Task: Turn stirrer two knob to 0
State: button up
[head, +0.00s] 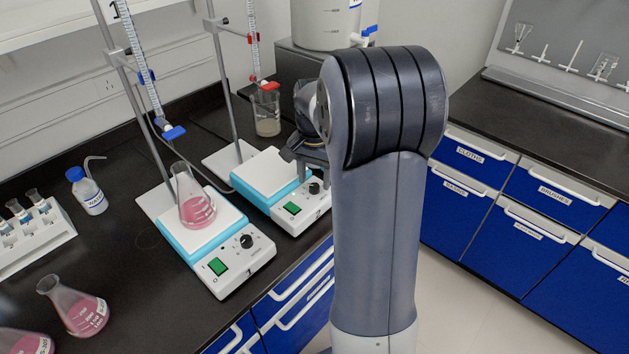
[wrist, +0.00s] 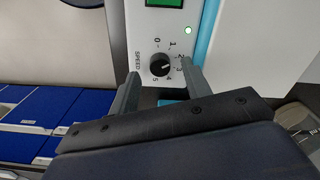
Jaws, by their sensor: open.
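Stirrer two (head: 262,176), white and blue with a bare plate, stands on the black bench behind stirrer one (head: 207,226). Its black knob (head: 314,188) is on the front panel. In the wrist view the knob (wrist: 159,65) sits in a dial marked 0 to 5, labelled SPEED. Its white pointer mark faces right, around 3. My gripper (wrist: 160,70) is open, with one finger on either side of the knob; I cannot tell whether they touch it. In the head view my gripper (head: 303,158) is above the panel, partly hidden by my arm.
A flask of pink liquid (head: 195,205) stands on stirrer one. A beaker (head: 267,114) stands behind stirrer two, near burette stands. A green switch (head: 292,208) is beside the knob, and a green light (wrist: 188,30) shows on the panel. Blue drawers (head: 470,190) are at right.

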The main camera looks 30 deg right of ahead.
jog(key=shift+f, duration=0.85)
jog(key=shift+c, duration=0.3)
jog(key=c, duration=0.9)
